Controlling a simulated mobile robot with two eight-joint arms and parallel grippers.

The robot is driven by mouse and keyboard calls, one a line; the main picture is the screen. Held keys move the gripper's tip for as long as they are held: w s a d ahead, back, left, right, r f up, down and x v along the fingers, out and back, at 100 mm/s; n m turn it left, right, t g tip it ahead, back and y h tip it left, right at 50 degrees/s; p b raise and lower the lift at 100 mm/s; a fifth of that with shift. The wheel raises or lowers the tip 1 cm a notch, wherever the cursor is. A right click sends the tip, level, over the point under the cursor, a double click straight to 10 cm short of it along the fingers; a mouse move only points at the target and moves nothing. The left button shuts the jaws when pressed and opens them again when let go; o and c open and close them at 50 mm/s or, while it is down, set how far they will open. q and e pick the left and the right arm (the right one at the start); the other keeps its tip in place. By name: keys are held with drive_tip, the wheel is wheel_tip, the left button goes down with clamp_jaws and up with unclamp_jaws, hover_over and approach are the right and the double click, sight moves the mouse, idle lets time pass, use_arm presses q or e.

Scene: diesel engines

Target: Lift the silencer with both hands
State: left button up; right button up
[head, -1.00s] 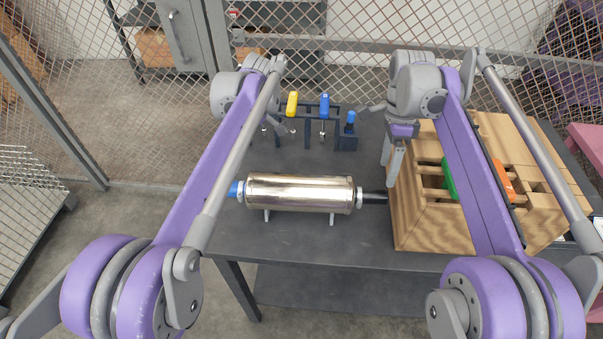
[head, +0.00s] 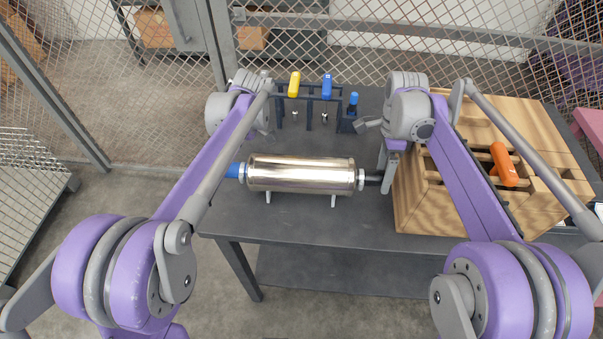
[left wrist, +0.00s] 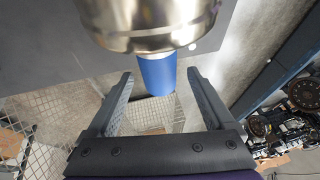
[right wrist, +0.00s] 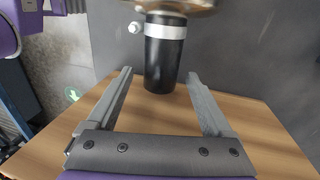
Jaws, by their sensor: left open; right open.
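The silencer (head: 300,174) is a shiny metal cylinder lying across the dark table on small feet. Its blue end (head: 233,170) is at the left and its black end (head: 373,178) at the right. In the left wrist view, the blue end (left wrist: 157,76) sits between the open fingers of my left gripper (left wrist: 158,90), near their tips. In the right wrist view, the black end (right wrist: 165,60) reaches between the open fingertips of my right gripper (right wrist: 158,80). In the head view my left gripper's fingers are hidden behind its arm; my right gripper (head: 387,170) is beside the black end.
A wooden box (head: 420,205) with slots and an orange-handled tool (head: 504,164) stands right of the silencer, close to my right gripper. A dark rack (head: 309,100) with yellow- and blue-handled tools stands behind. The table's front strip (head: 310,232) is clear.

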use_arm(q)
drive_tip(key=shift+x, duration=1.3)
use_arm(e)
drive_tip(key=shift+s+f, duration=0.25)
drive_tip(key=shift+f, duration=1)
drive_tip(key=shift+c, duration=0.2)
use_arm(q)
clamp_jaws()
use_arm(e)
clamp_jaws()
